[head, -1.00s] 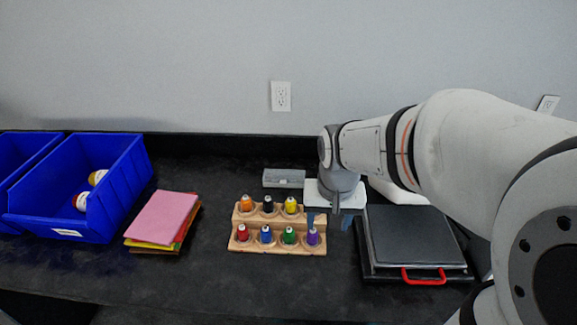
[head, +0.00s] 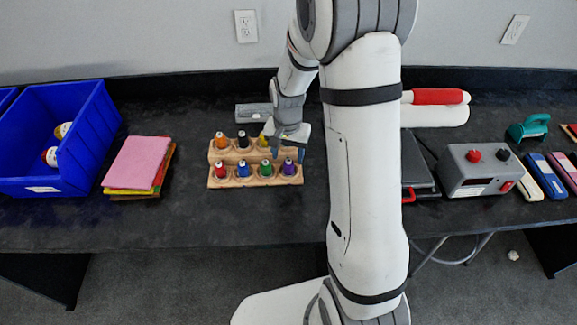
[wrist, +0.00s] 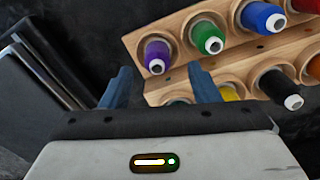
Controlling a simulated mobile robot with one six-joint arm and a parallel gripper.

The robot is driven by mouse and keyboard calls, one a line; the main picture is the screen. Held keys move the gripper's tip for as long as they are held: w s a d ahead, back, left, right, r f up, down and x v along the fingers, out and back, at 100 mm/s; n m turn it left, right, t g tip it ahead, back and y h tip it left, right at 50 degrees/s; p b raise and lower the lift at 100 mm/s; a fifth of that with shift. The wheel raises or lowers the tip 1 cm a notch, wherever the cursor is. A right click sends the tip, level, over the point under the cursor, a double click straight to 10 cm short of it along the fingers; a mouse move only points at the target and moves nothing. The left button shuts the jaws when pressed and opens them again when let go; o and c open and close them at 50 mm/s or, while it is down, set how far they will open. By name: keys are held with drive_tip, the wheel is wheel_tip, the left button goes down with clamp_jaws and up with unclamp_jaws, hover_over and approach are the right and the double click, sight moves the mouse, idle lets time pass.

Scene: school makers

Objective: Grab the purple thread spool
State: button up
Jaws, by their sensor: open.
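The purple thread spool (head: 289,167) stands in the front right hole of a wooden spool rack (head: 222,183). In the wrist view the purple spool (wrist: 157,57) is at the rack's corner, beyond and between the line of my two blue fingers. My gripper (wrist: 157,88) is open and empty, apart from the spool. In the head view my gripper (head: 290,152) hangs over the right end of the rack, close behind the purple spool, and partly hides the yellow spool (head: 264,141).
Green (wrist: 209,39), blue (wrist: 263,17), red (head: 221,168), orange (head: 221,140) and black (head: 242,140) spools share the rack. A dark flat press (head: 417,165) stands to the right. A blue bin (head: 75,165) and coloured sheets (head: 138,163) lie left. Bare table lies in front of the rack.

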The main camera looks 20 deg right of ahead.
sight(289, 160)
wheel_tip(289, 160, down, 4)
drive_tip(key=shift+s+d+r, duration=0.1)
drive_tip(key=shift+r, duration=0.1)
drive_tip(key=shift+c, duration=0.5)
drive_tip(key=c, duration=0.9)
drive_tip(key=shift+c, duration=0.2)
